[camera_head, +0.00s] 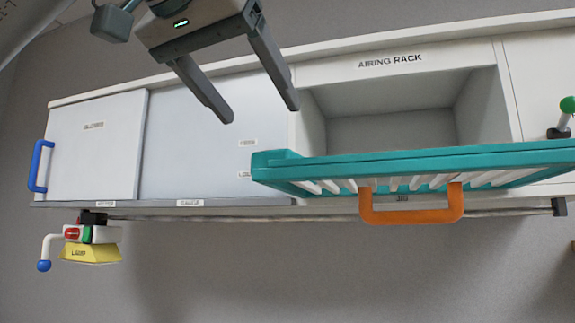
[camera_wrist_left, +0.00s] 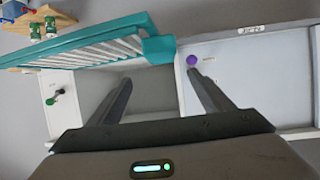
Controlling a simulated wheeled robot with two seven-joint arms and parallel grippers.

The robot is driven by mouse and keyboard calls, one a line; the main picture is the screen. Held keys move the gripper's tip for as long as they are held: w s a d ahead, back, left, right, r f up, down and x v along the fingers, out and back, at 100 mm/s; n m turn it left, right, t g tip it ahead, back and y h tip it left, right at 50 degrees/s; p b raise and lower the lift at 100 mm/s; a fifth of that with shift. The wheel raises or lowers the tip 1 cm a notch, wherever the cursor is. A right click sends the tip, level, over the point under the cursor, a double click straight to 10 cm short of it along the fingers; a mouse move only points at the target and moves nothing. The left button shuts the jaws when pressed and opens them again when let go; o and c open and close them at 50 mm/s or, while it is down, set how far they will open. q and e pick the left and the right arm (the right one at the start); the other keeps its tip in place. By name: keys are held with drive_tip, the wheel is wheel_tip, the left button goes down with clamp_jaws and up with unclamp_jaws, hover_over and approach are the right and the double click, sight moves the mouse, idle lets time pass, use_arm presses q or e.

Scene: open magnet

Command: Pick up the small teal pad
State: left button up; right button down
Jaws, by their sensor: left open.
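I cannot pick out a separate small teal pad in either view. The teal seen is the frame of a slatted rack (camera_head: 420,163) with an orange handle (camera_head: 412,218). In the left wrist view the rack's teal frame (camera_wrist_left: 95,35) ends in a blocky teal corner (camera_wrist_left: 158,49); I cannot tell whether that is a separate piece. My left gripper (camera_head: 260,112) is open and empty, its fingers apart in front of the cabinet, up and left of the rack's near corner in the head view. It also shows in the left wrist view (camera_wrist_left: 161,80). My right gripper is not in view.
An open compartment (camera_head: 390,130) labelled AIRING RACK lies behind the rack. A sliding door (camera_head: 95,150) with a blue handle (camera_head: 41,166) is at left. A yellow block (camera_head: 90,253) hangs below on a rail. A purple knob (camera_wrist_left: 192,60) shows near one finger.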

sight(273, 150)
use_arm(q)
drive_tip(key=p+x, duration=0.2)
drive_tip(key=x, duration=0.5)
drive_tip(key=shift+w, duration=0.15)
drive_tip(key=shift+w+d+f+p, duration=0.2)
drive_tip(key=shift+w+d+p, duration=0.05)
drive_tip(key=shift+w+p, duration=0.1)
drive_tip(key=shift+w+d+f+p, duration=0.2)
drive_tip(key=shift+w+f+p, duration=0.1)
drive_tip(key=shift+w+p, duration=0.4)
drive_tip(key=p+x, duration=0.1)
drive_tip(key=x, duration=0.1)
drive_tip(key=shift+w+f+p, duration=0.25)
drive_tip(key=shift+w+p, duration=0.1)
drive_tip(key=shift+w+d+f, duration=0.2)
drive_tip(key=shift+w+f, duration=0.1)
drive_tip(key=shift+w, duration=0.05)
drive_tip(key=shift+s, duration=0.1)
